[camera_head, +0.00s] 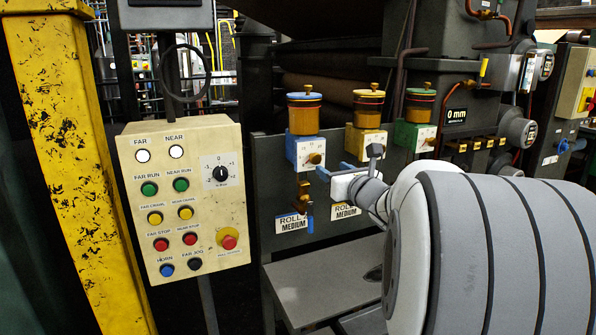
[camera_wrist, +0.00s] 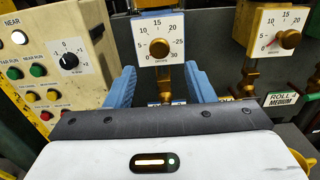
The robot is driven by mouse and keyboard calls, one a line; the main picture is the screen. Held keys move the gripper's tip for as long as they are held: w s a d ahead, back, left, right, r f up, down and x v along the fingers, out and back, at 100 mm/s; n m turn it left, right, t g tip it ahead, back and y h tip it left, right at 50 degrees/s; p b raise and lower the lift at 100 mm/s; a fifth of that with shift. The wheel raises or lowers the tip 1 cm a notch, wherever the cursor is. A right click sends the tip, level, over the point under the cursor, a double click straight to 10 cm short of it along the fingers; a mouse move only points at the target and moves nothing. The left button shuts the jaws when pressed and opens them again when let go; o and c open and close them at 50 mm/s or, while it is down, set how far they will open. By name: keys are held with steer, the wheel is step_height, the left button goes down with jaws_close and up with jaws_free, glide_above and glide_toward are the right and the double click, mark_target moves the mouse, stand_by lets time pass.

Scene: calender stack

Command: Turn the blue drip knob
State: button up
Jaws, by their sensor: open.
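I see no contact with the knob.
A yellow drip unit (camera_head: 358,139) and a green one (camera_head: 406,136) stand to the right. A cream control panel (camera_head: 215,150) with buttons is on the left, beside a yellow post (camera_head: 70,150). A brass valve (camera_head: 304,190) hangs under the blue unit. A grey shelf (camera_head: 320,285) lies below.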

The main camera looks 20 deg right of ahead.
mark_target(317, 159)
steer(key=w, duration=0.7)
steer(key=shift+w+a, duration=0.15)
steer(key=shift+w, duration=0.2)
steer(key=shift+c, duration=0.3)
